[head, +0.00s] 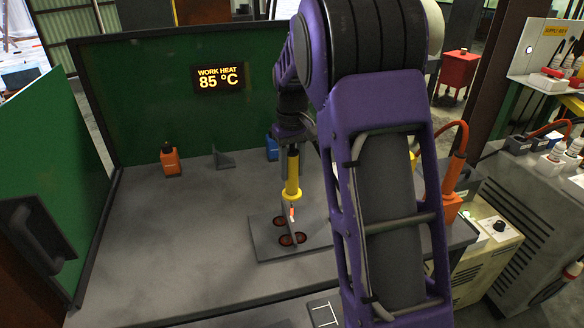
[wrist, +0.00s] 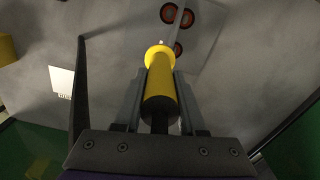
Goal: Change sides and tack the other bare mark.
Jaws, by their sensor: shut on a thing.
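My gripper (wrist: 161,100) is shut on a yellow-handled tool (wrist: 159,75), with one finger on each side of the handle. In the head view the tool (head: 293,178) hangs upright, its pale and orange tip low over the work. The work is a flat grey plate (head: 264,247) with a thin upright fin (head: 290,226) on it. Dark round marks with reddish rims lie beside the fin: one on the left (head: 280,221) and others in front (head: 287,240). The wrist view shows marks on both sides of the fin (wrist: 178,48). I cannot tell whether the tip touches.
A sign (head: 218,78) reads "WORK HEAT 85 °C" on the green back screen. An orange bottle (head: 170,160), a small grey bracket (head: 222,159) and a blue object (head: 272,148) stand at the back of the table. The table's left side (head: 150,235) is clear. My arm hides the right.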

